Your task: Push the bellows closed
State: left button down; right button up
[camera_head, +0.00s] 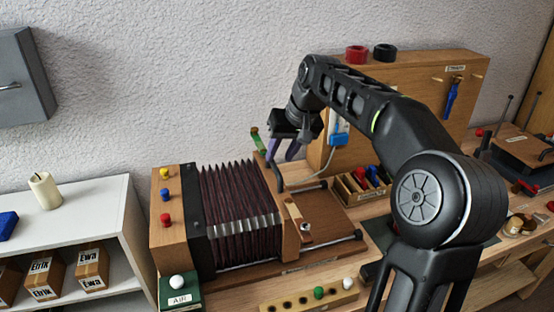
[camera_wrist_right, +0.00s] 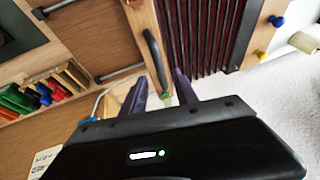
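The bellows (camera_head: 238,205) has dark red pleats and stands expanded on the wooden bench, between a dark-faced wooden block on the left and an upright wooden end board (camera_head: 288,222) on the right. The pleats also show in the right wrist view (camera_wrist_right: 208,35). A black bar handle (camera_head: 276,178) is on the end board; it also shows in the wrist view (camera_wrist_right: 153,55). My right gripper (camera_head: 283,157) is above the far end of the handle. Its two purple fingers are apart in the wrist view (camera_wrist_right: 160,90), with nothing clearly gripped. My left gripper is out of view.
Two metal rods run along a wooden base (camera_head: 325,212) right of the end board. A box of coloured pieces (camera_head: 360,187) stands beyond it. A strip with coloured balls (camera_head: 310,298) lies in front. A white shelf (camera_head: 90,215) stands at left.

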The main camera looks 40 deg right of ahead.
aim_at(274, 164)
jog(key=shift+x, duration=1.8)
jog(key=shift+r, duration=0.1)
grip_shut()
